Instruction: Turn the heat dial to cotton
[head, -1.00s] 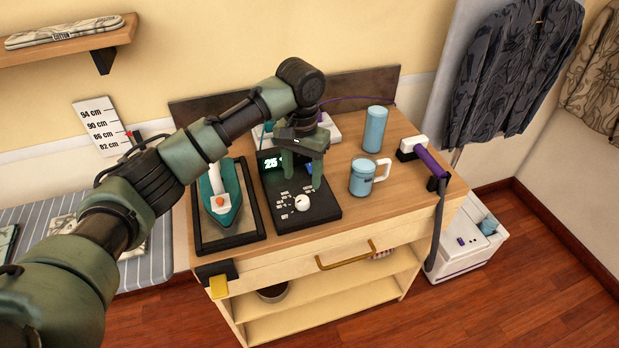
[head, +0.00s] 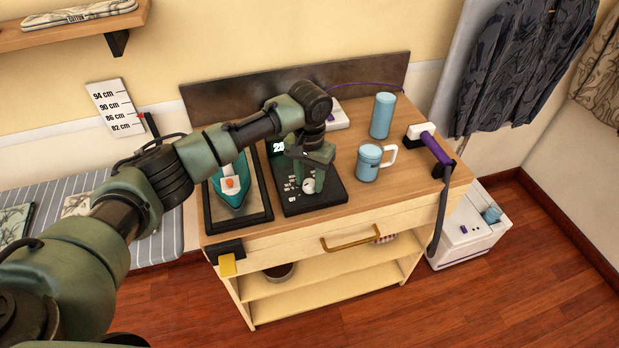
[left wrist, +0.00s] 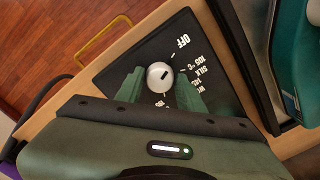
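The heat dial is a round white knob (head: 308,185) on a black control panel (head: 326,200) on the dresser top. In the left wrist view the knob (left wrist: 159,76) has a short dark mark pointing roughly toward the OFF label (left wrist: 183,41). Labels for 105 °C and SILK follow; the lower ones, cotton included, are covered or unreadable. My left gripper (head: 309,180) is over the panel, pointing down. In the left wrist view its green fingers (left wrist: 159,84) stand on either side of the knob, with small gaps, so it looks open. My right gripper is not in view.
A teal iron (head: 232,186) rests in a dark-framed tray (head: 241,223) left of the panel. A blue mug (head: 368,164), a blue cylinder (head: 382,116) and a purple-handled device (head: 436,149) stand to the right. The panel's lit display (head: 278,147) is partly hidden by my arm.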

